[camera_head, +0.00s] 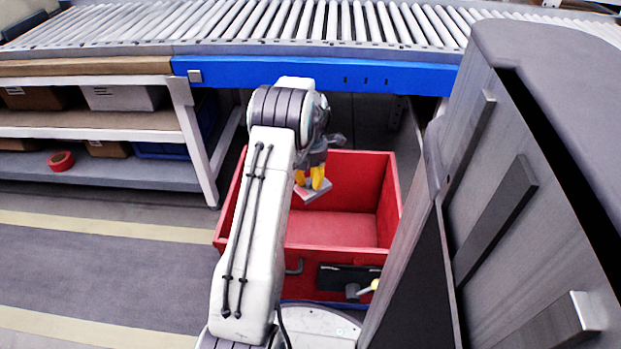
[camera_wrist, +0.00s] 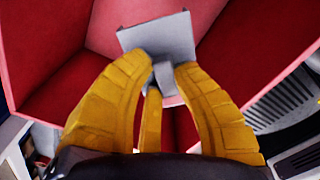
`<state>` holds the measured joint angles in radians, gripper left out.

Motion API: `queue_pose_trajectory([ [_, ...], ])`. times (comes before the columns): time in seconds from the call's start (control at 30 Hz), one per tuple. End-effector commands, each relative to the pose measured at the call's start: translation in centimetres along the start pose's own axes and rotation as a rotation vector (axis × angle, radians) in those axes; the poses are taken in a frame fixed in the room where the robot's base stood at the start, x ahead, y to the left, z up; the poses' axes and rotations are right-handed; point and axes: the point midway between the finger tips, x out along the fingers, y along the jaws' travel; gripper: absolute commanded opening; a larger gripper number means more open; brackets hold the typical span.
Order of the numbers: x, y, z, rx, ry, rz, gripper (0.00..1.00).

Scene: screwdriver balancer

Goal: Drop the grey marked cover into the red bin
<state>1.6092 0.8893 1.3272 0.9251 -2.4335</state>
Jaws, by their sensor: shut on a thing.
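The grey cover (camera_head: 316,192) is a small flat piece held in my gripper (camera_head: 312,183), with part of its face looking reddish in the head view. In the wrist view the grey cover (camera_wrist: 160,38) sits between the yellow fingertips of my gripper (camera_wrist: 160,75), which is shut on it. The red bin (camera_head: 388,200) stands open below, and its inside shows empty in the head view. The cover is over the bin's opening, near its upper left part, apart from the floor of the bin. The red bin's walls (camera_wrist: 60,50) surround the cover in the wrist view. Any marking is too small to read.
A roller conveyor (camera_head: 300,22) with a blue side rail (camera_head: 300,73) runs behind the bin. A shelf (camera_head: 90,130) with boxes and a red tape roll (camera_head: 61,160) stands at left. A grey cabinet (camera_head: 510,190) stands close at right. Floor at lower left is clear.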

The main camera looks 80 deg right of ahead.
Motion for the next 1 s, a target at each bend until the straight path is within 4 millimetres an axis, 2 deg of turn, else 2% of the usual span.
queue_pose_trajectory([
  [0.03,1.0,0.0,0.0,0.000,0.001,0.000,0.00],
  [0.1,1.7,0.0,0.0,0.000,0.000,0.000,0.00],
  [0.3,3.1,0.0,0.0,0.001,0.000,0.000,0.00],
  [0.67,3.3,0.0,0.0,0.001,0.000,0.000,0.00],
  [0.7,3.3,0.0,0.0,0.001,0.000,0.000,0.26],
  [0.93,3.3,0.0,0.0,0.001,0.000,0.000,0.47],
  [1.0,3.3,0.0,0.0,0.001,0.000,0.000,0.49],
])
